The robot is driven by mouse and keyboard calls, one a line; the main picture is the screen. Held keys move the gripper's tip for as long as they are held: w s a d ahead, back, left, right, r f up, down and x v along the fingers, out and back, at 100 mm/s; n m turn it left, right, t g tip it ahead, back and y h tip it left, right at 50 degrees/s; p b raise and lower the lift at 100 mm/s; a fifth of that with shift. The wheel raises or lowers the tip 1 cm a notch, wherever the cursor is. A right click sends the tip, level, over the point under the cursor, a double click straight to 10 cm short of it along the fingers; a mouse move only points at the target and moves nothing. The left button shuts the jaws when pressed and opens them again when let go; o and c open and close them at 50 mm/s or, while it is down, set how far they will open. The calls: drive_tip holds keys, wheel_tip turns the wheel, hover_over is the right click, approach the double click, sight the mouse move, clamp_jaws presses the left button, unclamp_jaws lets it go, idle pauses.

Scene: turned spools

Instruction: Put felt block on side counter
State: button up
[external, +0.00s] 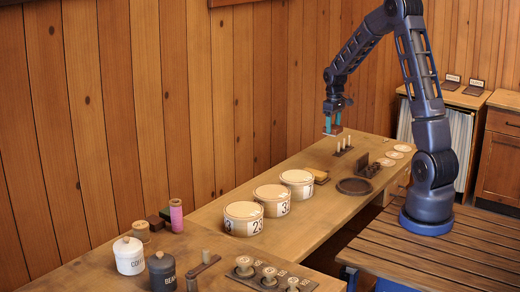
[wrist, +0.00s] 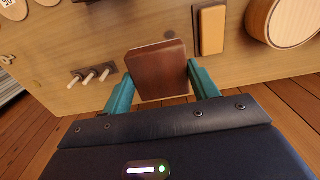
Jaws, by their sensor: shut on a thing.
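My gripper (external: 333,122) is shut on a reddish-brown block, seemingly the felt block (external: 332,131), and holds it up above the far end of the long table. In the wrist view the block (wrist: 158,70) sits between the teal fingers of my gripper (wrist: 161,86), with a thin pale edge at its far side. A side counter (external: 450,97) stands at the back right with small dark stands and cards on it. Which of the counters at the right is the side counter, I cannot tell.
Below lie a peg rack (external: 343,151), a dark round tray (external: 354,186), pale discs (external: 395,155) and a yellow block in a dark holder (wrist: 212,28). Several numbered round boxes (external: 272,199) stand on the long table. Another cabinet (external: 502,150) stands at the right edge.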

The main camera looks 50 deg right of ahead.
sight(333, 134)
wheel_tip(333, 134, down, 16)
drive_tip(key=shift+f, duration=0.2)
idle(0.4)
drive_tip(key=o, duration=1)
drive_tip(key=shift+f, duration=0.15)
wheel_tip(333, 134, up, 12)
drive_tip(key=shift+r, duration=0.1)
drive_tip(key=s+a+r+t, duration=0.1)
drive_tip(key=s+a+r, duration=0.5)
drive_tip(key=a+r, duration=0.3)
drive_tip(key=s+a+r+t, duration=0.1)
drive_tip(key=s+a+r, duration=0.5)
drive_tip(key=r, duration=0.5)
drive_tip(key=s+a+r+t, duration=0.1)
drive_tip(key=s+a+r, duration=0.1)
drive_tip(key=s+a, duration=0.2)
drive_tip(key=s+a+r, duration=0.2)
drive_tip(key=s+a, duration=0.1)
drive_tip(key=s, duration=0.5)
drive_tip(key=s+a+r+t, duration=0.1)
drive_tip(key=s+a+r, duration=0.1)
drive_tip(key=s+a, duration=0.2)
drive_tip(key=shift+s+a+t, duration=0.15)
drive_tip(key=shift+s, duration=0.4)
drive_tip(key=shift+s+a+t, duration=0.15)
drive_tip(key=shift+s, duration=0.35)
